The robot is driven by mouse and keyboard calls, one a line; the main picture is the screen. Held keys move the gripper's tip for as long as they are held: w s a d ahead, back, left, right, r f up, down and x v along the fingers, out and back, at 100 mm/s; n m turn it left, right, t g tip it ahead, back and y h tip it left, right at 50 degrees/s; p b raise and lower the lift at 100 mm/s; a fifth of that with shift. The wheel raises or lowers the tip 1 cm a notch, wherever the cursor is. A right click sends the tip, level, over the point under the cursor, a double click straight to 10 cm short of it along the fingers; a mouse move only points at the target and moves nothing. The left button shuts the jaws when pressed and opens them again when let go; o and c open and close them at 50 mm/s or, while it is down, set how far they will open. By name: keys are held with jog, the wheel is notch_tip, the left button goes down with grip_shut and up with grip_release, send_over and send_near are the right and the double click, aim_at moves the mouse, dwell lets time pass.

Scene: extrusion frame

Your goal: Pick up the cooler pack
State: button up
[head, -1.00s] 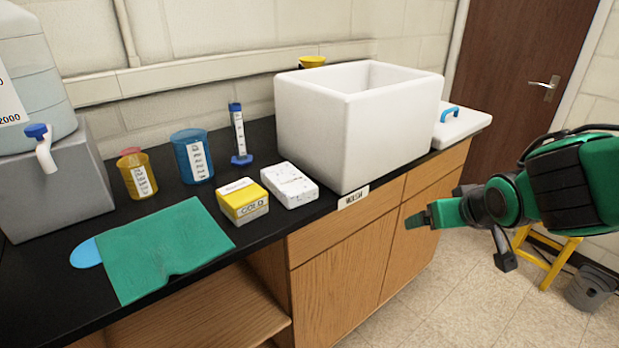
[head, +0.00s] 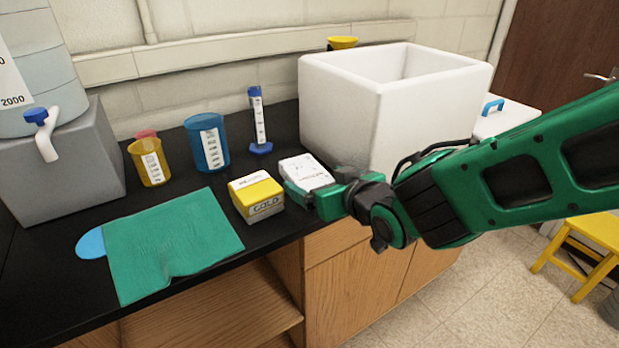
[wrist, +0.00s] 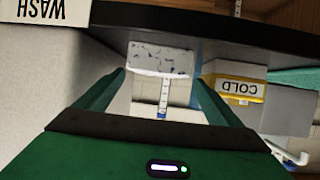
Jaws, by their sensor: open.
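A yellow-and-white block marked COLD (head: 256,196) lies near the counter's front edge. Just right of it lies a white speckled block (head: 303,170). The pictures do not settle which is the cooler pack. My gripper (head: 302,196) is at the counter edge, in front of the white block and partly covering it in the head view. In the upside-down wrist view, my open, empty gripper (wrist: 160,88) has the white block (wrist: 160,58) ahead between its fingers, apart from them. The COLD block (wrist: 238,88) shows outside the right finger.
A large white open box (head: 378,110) stands behind my gripper. A blue beaker (head: 207,145), yellow beaker (head: 148,163) and blue-based cylinder (head: 258,120) stand behind the blocks. A green cloth (head: 170,245) lies left. The counter's front edge is close under my gripper.

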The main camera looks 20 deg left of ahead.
aim_at(312, 176)
jog(key=shift+d+x, duration=0.2)
jog(key=shift+x, duration=3.3)
jog(key=shift+w, duration=0.2)
jog(key=shift+c, duration=0.3)
jog(key=c, duration=1.4)
jog(key=shift+o, duration=0.2)
